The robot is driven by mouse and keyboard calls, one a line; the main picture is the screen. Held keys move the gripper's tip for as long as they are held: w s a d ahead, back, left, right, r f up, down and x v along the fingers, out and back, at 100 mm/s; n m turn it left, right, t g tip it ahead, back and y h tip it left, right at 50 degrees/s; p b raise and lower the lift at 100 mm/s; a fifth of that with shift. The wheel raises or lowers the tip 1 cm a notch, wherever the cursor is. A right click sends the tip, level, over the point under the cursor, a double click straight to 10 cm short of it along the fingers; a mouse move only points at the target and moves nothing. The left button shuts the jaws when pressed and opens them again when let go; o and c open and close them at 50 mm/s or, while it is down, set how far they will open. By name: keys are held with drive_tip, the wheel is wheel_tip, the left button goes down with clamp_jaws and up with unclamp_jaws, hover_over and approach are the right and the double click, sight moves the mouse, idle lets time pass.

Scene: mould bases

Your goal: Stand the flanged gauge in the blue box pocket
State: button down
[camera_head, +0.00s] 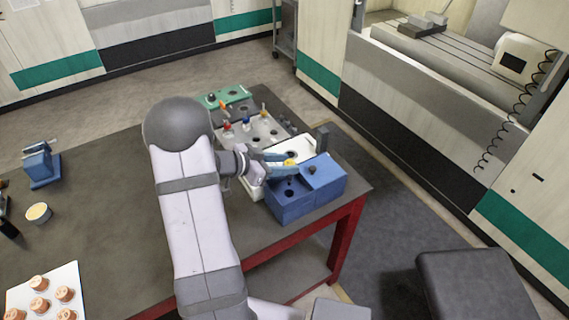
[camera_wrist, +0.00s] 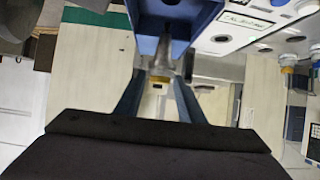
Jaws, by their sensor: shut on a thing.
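The blue box (camera_head: 325,188) stands at the table's right corner, with dark openings in its top. My gripper (camera_head: 288,164) is just behind and above its upper left side, its blue fingers pointing right. It is shut on the gauge, whose yellow part (camera_head: 291,162) shows between the fingers. In the wrist view the gauge (camera_wrist: 160,79) has a yellow collar and a grey shaft between my fingers (camera_wrist: 160,95). The shaft runs toward the blue box (camera_wrist: 205,12) at the top of the picture. Whether its end is in a pocket or only in front of the box, I cannot tell.
A grey rack (camera_head: 262,132) with several coloured-top pieces and a green plate (camera_head: 226,97) stand farther back. A blue fixture (camera_head: 40,165) and a white tray (camera_head: 50,284) of copper pieces are at left.

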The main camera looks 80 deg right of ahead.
drive_tip(key=shift+f+b, duration=4.4)
drive_tip(key=shift+b, duration=0.15)
drive_tip(key=shift+f+b, duration=0.4)
drive_tip(key=shift+f, duration=0.55)
drive_tip(key=c, duration=1.1)
unclamp_jaws()
drive_tip(key=shift+f, duration=0.1)
drive_tip(key=shift+w+a, duration=0.1)
drive_tip(key=b+v, duration=0.1)
drive_tip(key=v, duration=0.6)
drive_tip(key=shift+b, duration=0.3)
drive_tip(key=shift+w, duration=0.15)
